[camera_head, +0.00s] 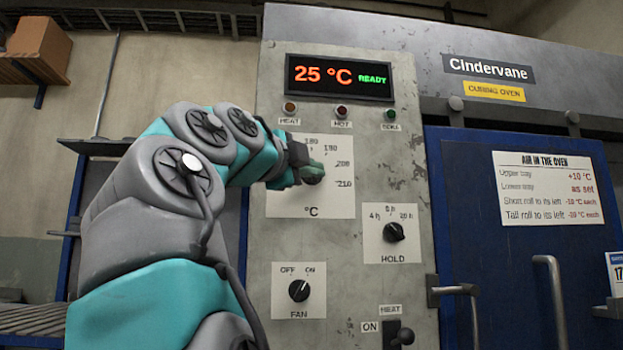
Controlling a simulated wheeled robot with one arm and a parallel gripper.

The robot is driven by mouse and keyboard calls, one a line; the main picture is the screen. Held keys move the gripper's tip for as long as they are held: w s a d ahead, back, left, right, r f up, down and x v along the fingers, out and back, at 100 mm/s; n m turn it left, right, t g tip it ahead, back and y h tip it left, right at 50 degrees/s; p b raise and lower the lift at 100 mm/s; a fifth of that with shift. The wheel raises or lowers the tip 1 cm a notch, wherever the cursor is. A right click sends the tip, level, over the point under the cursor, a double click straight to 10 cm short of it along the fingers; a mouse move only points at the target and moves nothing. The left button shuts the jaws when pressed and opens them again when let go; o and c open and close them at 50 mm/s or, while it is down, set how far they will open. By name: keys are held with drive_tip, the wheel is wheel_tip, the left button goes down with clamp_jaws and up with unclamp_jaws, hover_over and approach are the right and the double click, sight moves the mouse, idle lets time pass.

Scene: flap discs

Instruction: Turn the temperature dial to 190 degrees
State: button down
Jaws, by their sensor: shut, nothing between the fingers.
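The temperature dial's white scale plate (300,206) is on the grey control panel, marked °C. Numbers read 180, what looks like 190, 200 and 210 around its upper right; the left part of the scale is hidden behind my arm. My gripper (311,173) is shut at the dial, with nothing held between its fingers. Greenish, rounded parts show there, and I cannot separate fingertips from knob or tell whether they touch. The dial's pointer and its setting cannot be read. The display (339,78) above reads 25 °C and READY.
Below are the HOLD knob (394,232), the FAN knob (299,291) and the HEAT switch (398,335). Small lamps (342,111) sit under the display. A blue oven door (520,260) with a notice (548,188) and handles stands at right. A shelf (95,147) is behind my arm.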

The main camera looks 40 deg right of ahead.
sight(318, 179)
drive_tip(key=p+x, duration=0.2)
drive_tip(key=x, duration=0.7)
drive_tip(key=shift+w+d+r+p, duration=0.1)
drive_tip(key=shift+d+p, duration=0.05)
drive_tip(key=shift+p, duration=0.2)
drive_tip(key=shift+w+d, duration=0.2)
drive_tip(key=shift+w, duration=0.05)
drive_tip(key=a, duration=0.1)
drive_tip(key=w+a, duration=0.1)
drive_tip(key=a+f, duration=0.1)
drive_tip(key=shift+w+a+p, duration=0.1)
drive_tip(key=shift+w+p, duration=0.25)
drive_tip(key=shift+w, duration=0.05)
drive_tip(key=shift+a+r+m, duration=0.1)
drive_tip(key=shift+m, duration=0.2)
drive_tip(key=shift+y, duration=0.3)
drive_tip(key=shift+m, duration=0.3)
idle(0.6)
